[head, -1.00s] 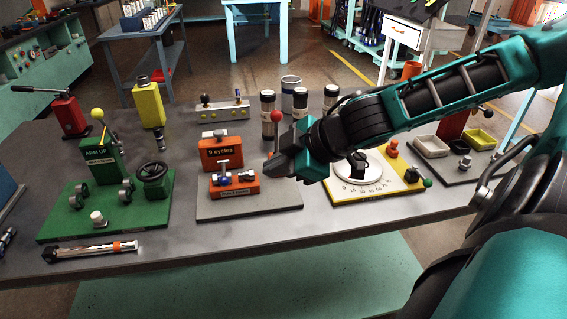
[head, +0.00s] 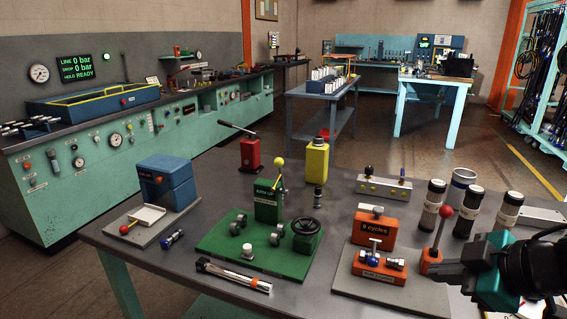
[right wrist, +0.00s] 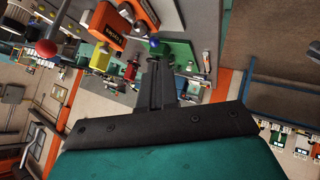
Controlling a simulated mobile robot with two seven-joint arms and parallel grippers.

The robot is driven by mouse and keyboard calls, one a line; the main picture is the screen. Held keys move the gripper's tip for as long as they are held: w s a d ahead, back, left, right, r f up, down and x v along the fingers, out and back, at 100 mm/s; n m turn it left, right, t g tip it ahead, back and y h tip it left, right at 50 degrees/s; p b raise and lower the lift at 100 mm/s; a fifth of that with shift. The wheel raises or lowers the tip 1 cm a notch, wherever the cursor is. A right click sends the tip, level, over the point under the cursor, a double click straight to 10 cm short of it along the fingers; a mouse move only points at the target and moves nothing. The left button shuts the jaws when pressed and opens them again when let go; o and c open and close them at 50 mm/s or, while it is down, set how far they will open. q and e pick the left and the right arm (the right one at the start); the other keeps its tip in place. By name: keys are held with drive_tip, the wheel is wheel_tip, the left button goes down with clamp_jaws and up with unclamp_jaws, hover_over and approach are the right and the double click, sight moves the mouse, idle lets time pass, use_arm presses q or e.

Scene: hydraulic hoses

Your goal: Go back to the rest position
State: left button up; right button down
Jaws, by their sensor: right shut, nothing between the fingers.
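My right gripper (head: 436,272) comes in from the right edge of the head view. Its fingers are shut and empty, in front of the lower part of a red-knobbed lever (head: 440,232); I cannot tell whether they touch it. In the right wrist view the closed dark fingers (right wrist: 158,68) point toward the bench, with nothing between them. Left of the fingertips stands an orange block (head: 374,228) labelled "8 cycles", with an orange clamp fixture (head: 380,266) in front of it. My left gripper is not in view.
The grey bench (head: 310,303) carries a green "ARM UP" fixture (head: 262,246), a blue box (head: 167,183), a yellow bottle (head: 315,160) and several dark cylinders. A teal test console (head: 110,150) stands at the left. Open floor lies between it and the bench.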

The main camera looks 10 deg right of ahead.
drive_tip(key=w+a+f+m+t+y, duration=0.2)
drive_tip(key=a+f+y, duration=0.1)
drive_tip(key=a+f, duration=0.8)
drive_tip(key=s+a+f+m+h, duration=0.1)
drive_tip(key=s+f+m+h, duration=0.1)
drive_tip(key=f, duration=0.6)
drive_tip(key=s+a+f+m+h, duration=0.2)
drive_tip(key=s+f+m, duration=0.2)
drive_tip(key=s+f, duration=0.3)
drive_tip(key=shift+f, duration=0.85)
